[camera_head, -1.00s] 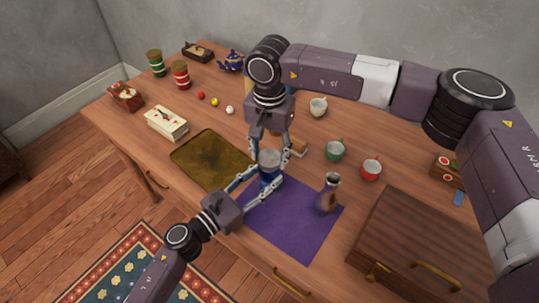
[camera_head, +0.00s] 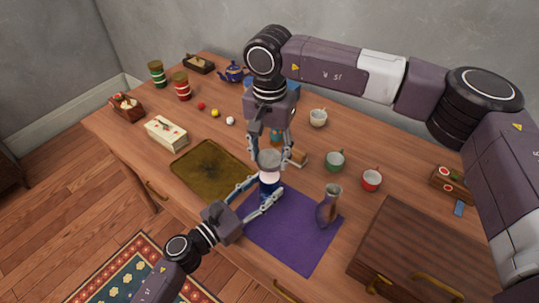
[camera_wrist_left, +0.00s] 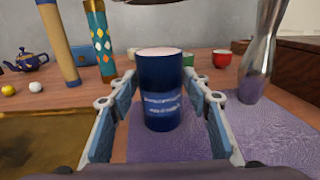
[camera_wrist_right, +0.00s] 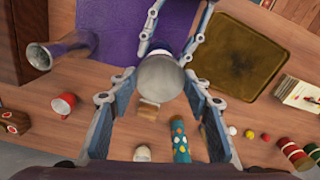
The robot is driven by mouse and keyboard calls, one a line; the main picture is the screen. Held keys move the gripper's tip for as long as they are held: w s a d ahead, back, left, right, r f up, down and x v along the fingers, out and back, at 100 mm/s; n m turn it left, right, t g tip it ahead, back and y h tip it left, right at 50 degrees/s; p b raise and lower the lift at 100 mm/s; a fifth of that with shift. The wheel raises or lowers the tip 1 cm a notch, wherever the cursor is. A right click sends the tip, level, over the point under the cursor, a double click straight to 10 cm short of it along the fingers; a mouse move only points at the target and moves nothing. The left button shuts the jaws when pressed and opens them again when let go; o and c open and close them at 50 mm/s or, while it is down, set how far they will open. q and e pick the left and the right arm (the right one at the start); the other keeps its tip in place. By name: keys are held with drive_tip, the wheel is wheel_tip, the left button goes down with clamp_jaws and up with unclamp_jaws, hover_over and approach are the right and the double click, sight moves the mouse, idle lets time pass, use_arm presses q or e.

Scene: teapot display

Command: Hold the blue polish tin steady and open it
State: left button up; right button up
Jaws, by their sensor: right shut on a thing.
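The blue polish tin (camera_head: 268,187) stands upright at the far left corner of the purple cloth (camera_head: 300,240). It also shows in the left wrist view (camera_wrist_left: 161,100), with a pale, uncovered top. Its round silver lid (camera_head: 269,159) is above it, apart from the tin. My right gripper (camera_head: 269,163) is shut on the lid from above; the lid fills the right wrist view's middle (camera_wrist_right: 160,80). My left gripper (camera_head: 265,192) has its fingers on both sides of the tin, with visible gaps in the left wrist view, so it is open.
A silver vase (camera_head: 328,207) stands on the cloth to the right. A dark tray (camera_head: 207,168) lies left of the tin. A green cup (camera_head: 335,161), a red cup (camera_head: 371,180) and a patterned cylinder (camera_wrist_left: 100,40) stand behind. A wooden case (camera_head: 425,250) sits front right.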

use_arm(q)
drive_tip(key=o, duration=0.3)
